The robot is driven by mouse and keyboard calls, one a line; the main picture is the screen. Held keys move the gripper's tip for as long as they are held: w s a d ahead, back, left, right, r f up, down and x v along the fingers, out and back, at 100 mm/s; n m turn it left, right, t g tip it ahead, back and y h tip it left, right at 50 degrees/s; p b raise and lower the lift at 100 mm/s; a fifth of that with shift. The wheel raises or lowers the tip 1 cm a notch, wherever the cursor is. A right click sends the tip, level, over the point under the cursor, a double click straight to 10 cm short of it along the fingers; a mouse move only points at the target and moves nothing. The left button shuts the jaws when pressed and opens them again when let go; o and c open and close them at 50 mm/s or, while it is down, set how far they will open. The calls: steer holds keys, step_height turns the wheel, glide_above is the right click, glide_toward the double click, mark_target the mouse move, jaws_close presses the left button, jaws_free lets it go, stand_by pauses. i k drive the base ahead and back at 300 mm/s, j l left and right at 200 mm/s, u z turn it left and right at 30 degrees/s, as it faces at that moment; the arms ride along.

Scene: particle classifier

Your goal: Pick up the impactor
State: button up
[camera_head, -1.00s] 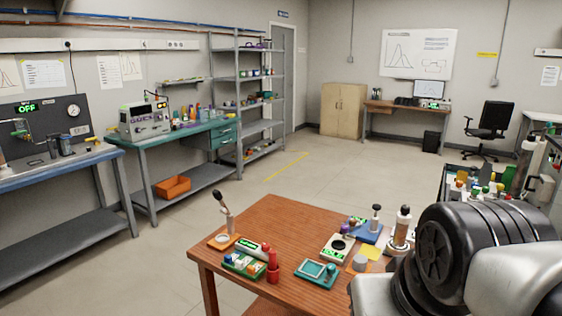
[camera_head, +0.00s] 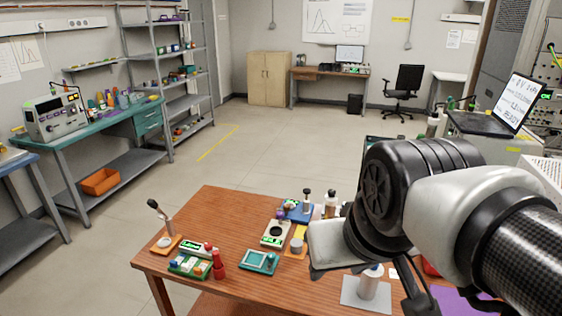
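I cannot tell for sure which object is the impactor. A white cylindrical piece (camera_head: 369,283) stands upright on a grey plate (camera_head: 350,298) near the front edge of the wooden table, beside my arm. Another pale upright cylinder with a dark top (camera_head: 330,205) stands farther back, partly behind my arm. A dark-topped post (camera_head: 307,200) stands on a blue base. Dark parts at the end of my arm, likely my gripper (camera_head: 418,300), show at the bottom, right of the white cylinder. Its fingers are not clear, and I see nothing held.
The wooden table (camera_head: 215,215) also bears a tilted stand (camera_head: 163,225), a red bottle (camera_head: 218,264), a teal tray (camera_head: 259,261) and a white device (camera_head: 276,233). My arm covers the table's right part. A purple sheet (camera_head: 465,301) lies at the lower right. Floor behind the table is clear.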

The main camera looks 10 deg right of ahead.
mark_target(370, 279)
steer(key=z, duration=0.8)
